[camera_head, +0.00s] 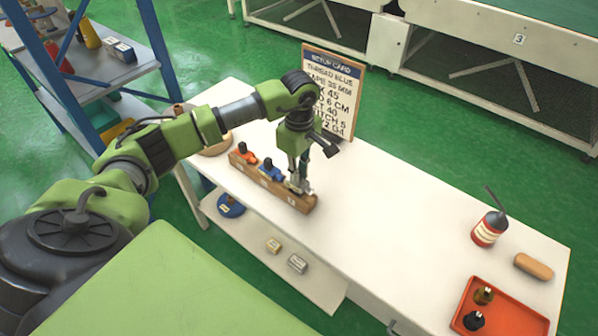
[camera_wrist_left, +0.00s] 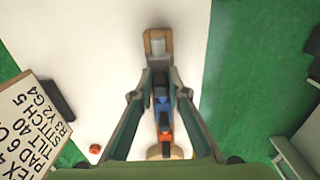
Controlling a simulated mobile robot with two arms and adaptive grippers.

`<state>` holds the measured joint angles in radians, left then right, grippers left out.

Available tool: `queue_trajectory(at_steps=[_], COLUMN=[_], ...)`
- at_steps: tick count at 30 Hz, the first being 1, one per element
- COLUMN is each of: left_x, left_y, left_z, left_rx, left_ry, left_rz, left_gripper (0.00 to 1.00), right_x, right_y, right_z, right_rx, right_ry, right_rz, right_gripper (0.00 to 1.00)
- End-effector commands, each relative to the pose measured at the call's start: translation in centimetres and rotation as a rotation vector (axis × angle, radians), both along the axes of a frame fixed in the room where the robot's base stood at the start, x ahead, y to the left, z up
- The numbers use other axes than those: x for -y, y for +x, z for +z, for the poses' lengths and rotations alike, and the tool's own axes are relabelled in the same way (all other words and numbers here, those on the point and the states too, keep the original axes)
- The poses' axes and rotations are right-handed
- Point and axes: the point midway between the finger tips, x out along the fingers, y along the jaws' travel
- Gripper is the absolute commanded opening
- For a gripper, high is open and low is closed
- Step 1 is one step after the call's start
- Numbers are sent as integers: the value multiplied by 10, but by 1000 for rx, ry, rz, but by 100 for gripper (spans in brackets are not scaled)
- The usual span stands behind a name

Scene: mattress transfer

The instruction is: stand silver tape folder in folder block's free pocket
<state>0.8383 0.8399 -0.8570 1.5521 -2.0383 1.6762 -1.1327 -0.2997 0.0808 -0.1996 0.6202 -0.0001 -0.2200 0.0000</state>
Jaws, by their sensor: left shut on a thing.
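The folder block (camera_head: 279,193) is a long wooden block on the white table. It holds an orange-red folder (camera_head: 246,154) at its far left and a blue folder (camera_head: 270,169) beside it. My left gripper (camera_head: 299,182) points down over the block's right end and is shut on the small silver tape folder (camera_head: 304,188). The folder is at the end pocket, mostly covered by the fingers; how deep it sits I cannot tell. In the left wrist view, the fingertips (camera_wrist_left: 160,76) meet just short of the block's tan end (camera_wrist_left: 149,46). My right gripper is out of view.
A setup card board (camera_head: 333,95) stands behind my left wrist. An orange tray (camera_head: 518,318) with two dark-based pieces lies at the front right, near an oil can (camera_head: 489,229) and a tan oblong piece (camera_head: 533,267). The table's middle is clear. A blue-framed shelf stands left.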

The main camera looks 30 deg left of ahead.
Motion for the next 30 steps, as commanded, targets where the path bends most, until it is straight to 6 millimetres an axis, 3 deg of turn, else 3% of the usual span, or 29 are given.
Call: queue_trajectory(at_steps=[30], left_x=[0], left_y=[1], left_z=[-26], left_rx=[2], left_ry=[0], left_rz=[1], left_gripper=[0], right_x=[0], right_y=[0], right_z=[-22], right_rx=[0], right_ry=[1], right_rz=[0], right_gripper=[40])
